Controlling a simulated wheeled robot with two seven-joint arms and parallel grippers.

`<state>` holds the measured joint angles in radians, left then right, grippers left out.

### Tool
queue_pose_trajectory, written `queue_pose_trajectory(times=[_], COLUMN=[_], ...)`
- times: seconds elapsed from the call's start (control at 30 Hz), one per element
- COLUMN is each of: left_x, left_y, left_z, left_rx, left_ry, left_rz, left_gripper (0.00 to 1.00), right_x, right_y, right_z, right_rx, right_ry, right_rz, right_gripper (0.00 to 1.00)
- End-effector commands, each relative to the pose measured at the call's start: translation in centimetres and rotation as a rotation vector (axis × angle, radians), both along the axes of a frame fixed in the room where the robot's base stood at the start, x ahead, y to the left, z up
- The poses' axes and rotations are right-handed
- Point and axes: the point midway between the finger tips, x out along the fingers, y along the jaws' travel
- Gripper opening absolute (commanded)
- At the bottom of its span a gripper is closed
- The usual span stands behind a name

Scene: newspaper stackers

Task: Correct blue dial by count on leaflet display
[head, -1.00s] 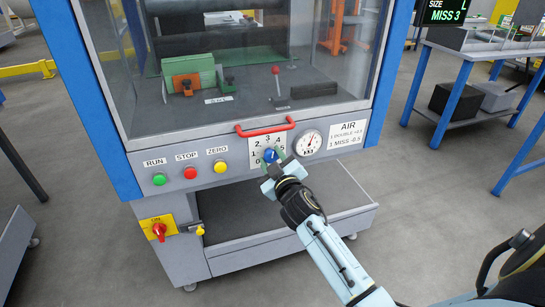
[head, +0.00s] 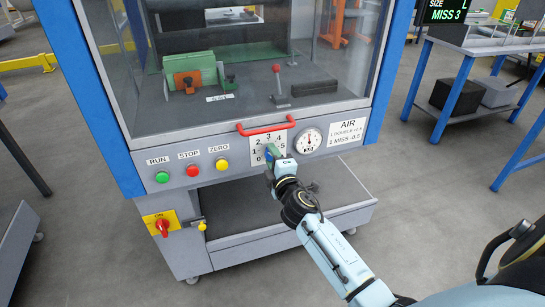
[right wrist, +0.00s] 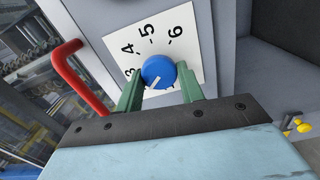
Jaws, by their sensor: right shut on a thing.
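The blue dial (head: 268,151) sits on a white number plate (head: 268,135) on the machine's front panel. My right gripper (head: 272,154) is shut on the dial, with green fingers on both sides of it. In the right wrist view the dial (right wrist: 158,71) has a short white mark slanting to the lower left, below the visible 3. The numerals 3, 4, 5 and 6 show there; fingers cover the lower part of the plate. The display (head: 446,12) reads "MISS 3". The AIR label (head: 346,126) reads "1 MISS -0.5". My left gripper is not in view.
A red handle (head: 265,126) is just above the plate and a gauge (head: 308,140) is right of it. Green, red and yellow buttons (head: 193,170) line the panel's left. A red switch (head: 162,226) is lower left. A blue-legged table (head: 450,95) stands right.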

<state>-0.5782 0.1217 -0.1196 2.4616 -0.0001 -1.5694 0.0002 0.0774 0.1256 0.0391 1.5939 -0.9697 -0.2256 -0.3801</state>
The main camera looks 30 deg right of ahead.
Motion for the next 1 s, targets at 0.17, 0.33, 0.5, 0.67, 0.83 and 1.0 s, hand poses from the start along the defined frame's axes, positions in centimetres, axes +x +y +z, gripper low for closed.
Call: queue_pose_trajectory(times=[0.17, 0.33, 0.5, 0.67, 0.83, 1.0], left_x=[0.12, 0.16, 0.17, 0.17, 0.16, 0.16], left_y=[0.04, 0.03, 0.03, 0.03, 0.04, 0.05], left_z=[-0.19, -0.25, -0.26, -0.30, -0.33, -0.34], left_rx=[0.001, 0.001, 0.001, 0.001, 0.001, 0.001], left_ry=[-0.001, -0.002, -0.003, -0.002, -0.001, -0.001], left_rz=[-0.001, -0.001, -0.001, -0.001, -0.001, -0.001], left_gripper=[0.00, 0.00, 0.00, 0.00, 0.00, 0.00], right_x=[0.01, 0.01, 0.01, 0.02, 0.02, 0.02], right_y=[0.03, 0.02, 0.03, 0.03, 0.03, 0.02], right_z=[-0.01, -0.03, -0.04, -0.04, -0.03, -0.04], right_rx=[-0.068, -0.099, -0.108, -0.108, -0.107, -0.106], right_ry=[0.016, 0.024, 0.026, 0.026, 0.026, 0.025], right_rz=[0.001, 0.001, 0.001, 0.001, 0.001, 0.001], right_gripper=[0.15, 0.15, 0.15, 0.15, 0.43, 0.58])
